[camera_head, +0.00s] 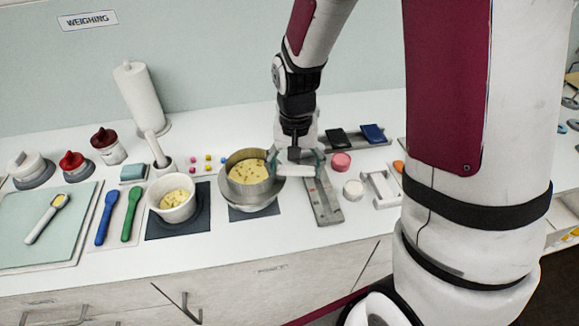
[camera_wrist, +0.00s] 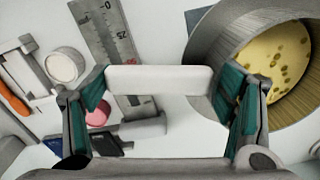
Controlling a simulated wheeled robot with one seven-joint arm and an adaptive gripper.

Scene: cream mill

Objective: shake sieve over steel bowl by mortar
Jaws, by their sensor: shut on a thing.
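My gripper (camera_head: 296,160) is shut on the sieve's pale handle (camera_wrist: 160,79), which spans between the teal finger pads in the wrist view. The sieve (camera_head: 248,189) is a round grey metal ring with yellow, dark-specked material inside; its wall (camera_wrist: 213,52) fills the right of the wrist view. It sits over the steel bowl (camera_head: 262,199), whose rim shows below it; whether they touch is unclear. The white mortar (camera_head: 167,213) stands left of the bowl on a dark mat and holds yellow material. The sieve's mesh is hidden.
A steel ruler (camera_head: 323,200) lies right of the bowl. Pink (camera_head: 341,162) and white (camera_head: 353,189) round pieces and a white frame (camera_head: 381,190) lie beyond it. Blue (camera_head: 107,216) and green (camera_head: 131,213) spoons lie left of the mortar. A paper roll (camera_head: 139,98) stands behind.

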